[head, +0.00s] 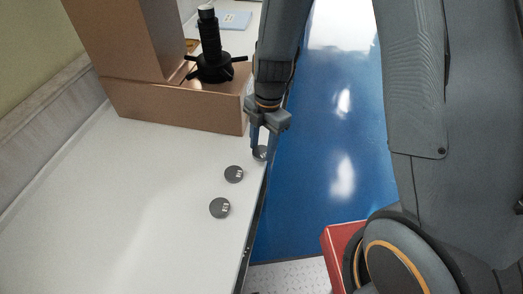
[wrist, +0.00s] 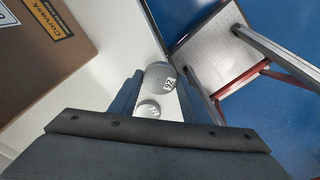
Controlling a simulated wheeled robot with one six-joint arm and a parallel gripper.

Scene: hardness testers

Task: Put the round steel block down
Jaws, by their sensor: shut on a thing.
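My gripper (head: 263,138) is shut on a round steel block (head: 260,153) near the right edge of the white bench (head: 150,180). In the wrist view the held block (wrist: 160,76) sits between the two fingertips, and its face shows the number 92. Whether its underside touches the bench cannot be told. Two more round steel blocks lie flat on the bench, a nearer one (head: 220,208) and a middle one (head: 233,174).
A copper-coloured tester (head: 180,108) with a black spindle and handles (head: 212,65) stands behind the gripper. A pale blue item (head: 235,20) lies farther back. Right of the bench edge is blue floor (head: 320,170), with a red-sided step (wrist: 222,45). The bench's left front is clear.

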